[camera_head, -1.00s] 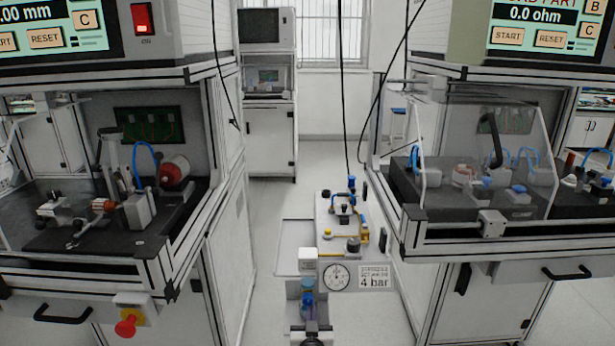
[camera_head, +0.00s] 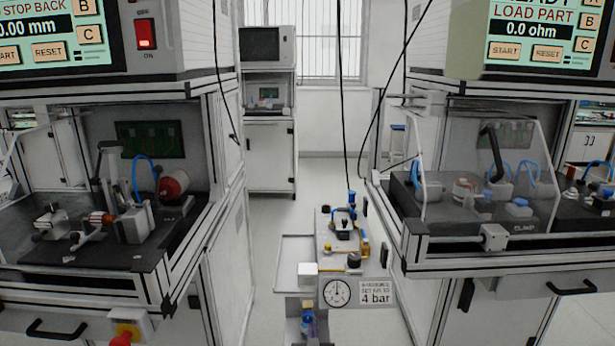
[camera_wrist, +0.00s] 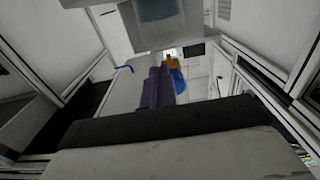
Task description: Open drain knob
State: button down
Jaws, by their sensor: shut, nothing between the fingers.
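The drain knob itself cannot be made out for certain. In the head view, a blue and purple part (camera_head: 308,322) stands low under the white box (camera_head: 308,275), in front of the pressure gauge (camera_head: 336,292); it is small and cut by the bottom edge. In the wrist view my gripper (camera_wrist: 158,72) shows as two purple fingers side by side, shut and empty. A blue rounded part (camera_wrist: 179,82) and a yellow part (camera_wrist: 172,61) lie just beyond the fingertips. Whether the fingers touch them, I cannot tell.
The pneumatic panel (camera_head: 324,240) stands between two test stations. The left station (camera_head: 100,255) and right station (camera_head: 480,240) flank a narrow floor aisle (camera_head: 268,215). A "4 bar" label (camera_head: 376,293) sits beside the gauge. Black cables hang above the panel.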

jog(key=s, duration=0.6)
jog(key=shift+f, duration=0.25)
jog(key=shift+d, duration=0.1)
